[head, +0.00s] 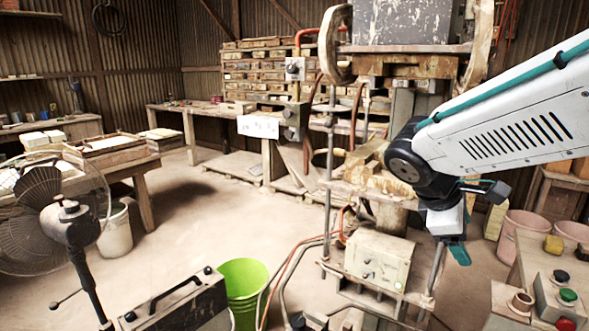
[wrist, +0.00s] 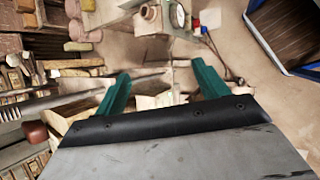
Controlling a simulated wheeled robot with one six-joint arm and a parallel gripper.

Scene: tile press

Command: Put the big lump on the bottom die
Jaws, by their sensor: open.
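My gripper (head: 459,250) hangs below the end of my white arm, to the right of the press, with its teal fingers down. In the wrist view its two teal fingers (wrist: 160,72) stand wide apart with nothing held between them. The tan bed of the press (head: 383,183), where the bottom die would sit, is left of my gripper and partly behind my wrist. Tan blocky pieces (head: 368,154) lie on it; I cannot tell die from lump there. No big lump can be made out for certain in either view.
The press's upper block (head: 405,66) overhangs the bed, with posts and hoses around it. A control box (head: 378,260) stands below. A yellow block (head: 554,244) and button boxes (head: 562,297) are at right. A green bucket (head: 243,285) and fan (head: 68,222) stand left.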

